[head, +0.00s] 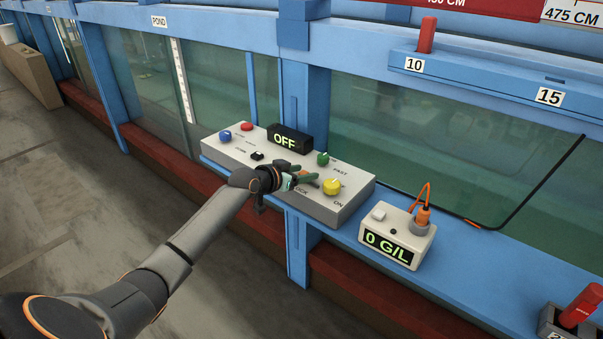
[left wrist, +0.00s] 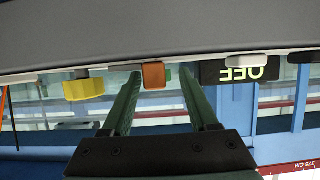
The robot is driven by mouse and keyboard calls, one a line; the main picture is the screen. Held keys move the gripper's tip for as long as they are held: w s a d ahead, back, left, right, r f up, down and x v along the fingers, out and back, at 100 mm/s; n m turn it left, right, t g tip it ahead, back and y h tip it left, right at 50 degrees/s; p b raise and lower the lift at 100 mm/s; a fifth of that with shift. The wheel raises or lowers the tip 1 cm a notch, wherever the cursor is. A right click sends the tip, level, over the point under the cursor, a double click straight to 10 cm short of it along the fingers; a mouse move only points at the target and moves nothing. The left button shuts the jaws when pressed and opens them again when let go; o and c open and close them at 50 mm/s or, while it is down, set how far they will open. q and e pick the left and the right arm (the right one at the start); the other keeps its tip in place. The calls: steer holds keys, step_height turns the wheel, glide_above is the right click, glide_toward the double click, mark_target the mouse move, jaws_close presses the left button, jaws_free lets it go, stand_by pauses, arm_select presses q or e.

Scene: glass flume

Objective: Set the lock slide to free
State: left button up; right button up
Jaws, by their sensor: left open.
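The control box (head: 345,206) is a pale sloped panel on the blue ledge, with a display reading OFF (head: 288,139). The lock slide is a small orange block, seen in the left wrist view (left wrist: 153,76), which is upside down; in the head view it is mostly hidden by my fingers beside the partly covered LOCK label. My left gripper (head: 305,172) is open low over the panel. Its two dark green fingers (left wrist: 162,92) point at the panel, with the slide between their tips. I cannot tell whether they touch it. My right gripper is not in view.
A yellow knob (head: 332,186) and a green button (head: 322,158) sit close to the gripper. A blue knob (head: 225,135), red button (head: 246,127) and black switch (head: 257,156) are farther left.

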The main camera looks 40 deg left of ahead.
arm_select(q)
steer(key=d+v, duration=0.1)
steer(key=v, duration=1.1)
steer(key=shift+s+a, duration=0.25)
steer(key=shift+a, duration=0.3)
steer(key=s+d+f+g, duration=0.1)
steer(key=s+d+f, duration=0.3)
steer(key=f, duration=0.4)
steer(key=s+d+f+g, duration=0.1)
steer(key=s+d+f, duration=0.35)
steer(key=f, duration=0.45)
steer(key=s+d+f+g, duration=0.1)
steer(key=s+d+f, duration=0.4)
steer(key=s+d, duration=0.2)
steer(key=s+d+f+m+g+h, duration=0.1)
steer(key=s+d+f, duration=0.5)
steer(key=s+d, duration=0.2)
steer(key=shift+s+d+p, duration=0.25)
steer(key=shift+d+p, duration=0.15)
steer(key=shift+d, duration=0.7)
steer(key=shift+a+f, duration=0.1)
